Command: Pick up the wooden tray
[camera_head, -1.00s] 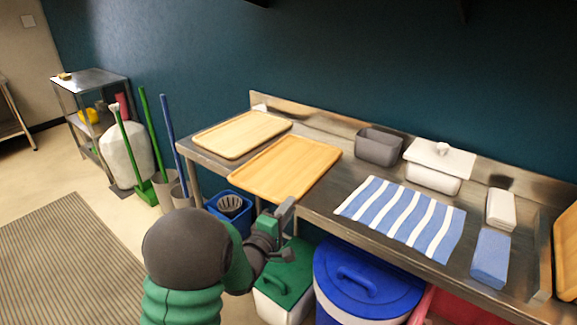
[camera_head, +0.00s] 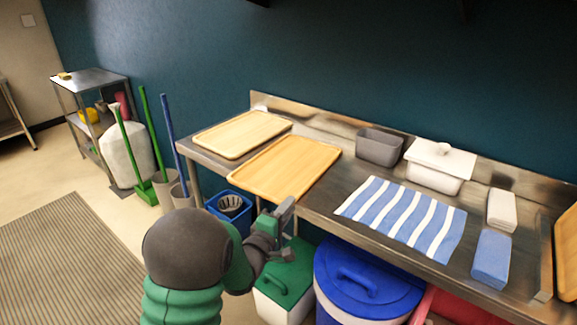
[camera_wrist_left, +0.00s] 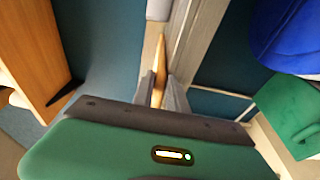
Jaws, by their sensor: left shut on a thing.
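Two light wooden trays are on the steel counter in the head view. The nearer wooden tray (camera_head: 286,167) reaches the counter's front edge, and the other wooden tray (camera_head: 242,134) lies behind it to the left. My left gripper (camera_head: 285,211) is at the front edge of the nearer tray. In the left wrist view, the gripper (camera_wrist_left: 160,88) is shut on a thin wooden edge of the tray (camera_wrist_left: 160,68). Its fingers are on either side of that edge. The exact contact is partly hidden in the head view. My right gripper is not in view.
On the steel counter (camera_head: 325,207) are a blue-and-white striped cloth (camera_head: 402,217), a grey bin (camera_head: 379,147) and a white lidded container (camera_head: 438,166). A blue-lidded bin (camera_head: 365,280) and a green-lidded box (camera_head: 287,281) stand below. A wooden surface (camera_wrist_left: 30,45) fills the wrist view's left.

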